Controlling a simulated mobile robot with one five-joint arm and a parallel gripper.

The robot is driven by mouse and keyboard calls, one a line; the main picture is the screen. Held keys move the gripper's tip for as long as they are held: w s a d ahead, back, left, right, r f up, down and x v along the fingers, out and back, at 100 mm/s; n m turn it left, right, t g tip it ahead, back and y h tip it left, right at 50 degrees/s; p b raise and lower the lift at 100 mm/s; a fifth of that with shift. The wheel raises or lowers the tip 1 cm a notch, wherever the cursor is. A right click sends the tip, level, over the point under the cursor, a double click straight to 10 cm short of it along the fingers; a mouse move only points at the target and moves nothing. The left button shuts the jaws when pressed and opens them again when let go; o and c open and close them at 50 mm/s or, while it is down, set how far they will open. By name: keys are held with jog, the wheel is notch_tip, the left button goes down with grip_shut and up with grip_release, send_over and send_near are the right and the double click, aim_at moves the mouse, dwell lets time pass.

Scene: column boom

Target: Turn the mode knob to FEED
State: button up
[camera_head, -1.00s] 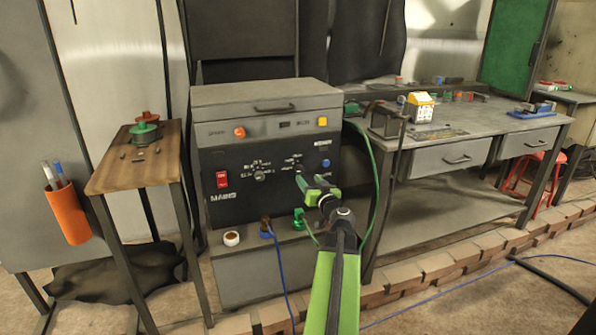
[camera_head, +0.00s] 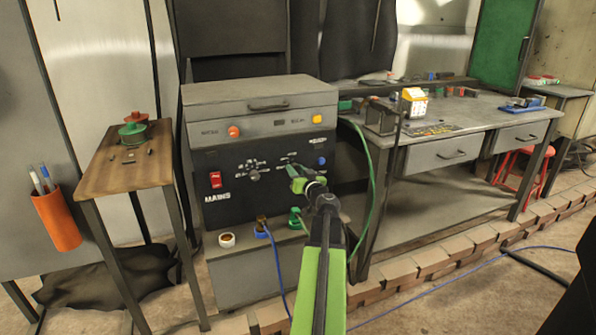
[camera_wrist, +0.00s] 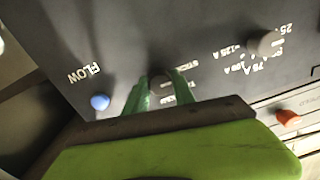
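The mode knob (camera_wrist: 161,84) is a dark round knob on the black panel of the welding machine (camera_head: 262,95). In the wrist view it sits between the two green fingers of my gripper (camera_wrist: 160,92), with the partly hidden word STICK beside it. The fingers are apart, one on each side of the knob. I cannot tell whether they press on it. Other lettering by the knob is partly covered, and its pointer is not readable. In the head view my gripper (camera_head: 297,176) is at the panel's right half and hides the knob.
A blue knob (camera_wrist: 100,102) marked FLOW and a grey knob (camera_wrist: 264,42) with ampere marks flank the mode knob. An orange button (camera_wrist: 288,118) is farther off. A red mains switch (camera_head: 215,180) is at the panel's left. A green cable (camera_head: 373,190) hangs right of my arm.

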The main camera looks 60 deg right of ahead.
grip_shut()
jog(key=shift+s+d, duration=0.15)
jog(key=shift+d, duration=0.1)
jog(key=shift+a, duration=0.15)
jog(key=shift+m, duration=0.7)
jog(key=m, duration=0.7)
jog(key=shift+a, duration=0.1)
jog(key=m, duration=0.4)
jog(key=shift+m+b, duration=0.3)
jog(key=shift+m, duration=0.1)
jog(key=m, duration=0.4)
jog(key=shift+m, duration=0.4)
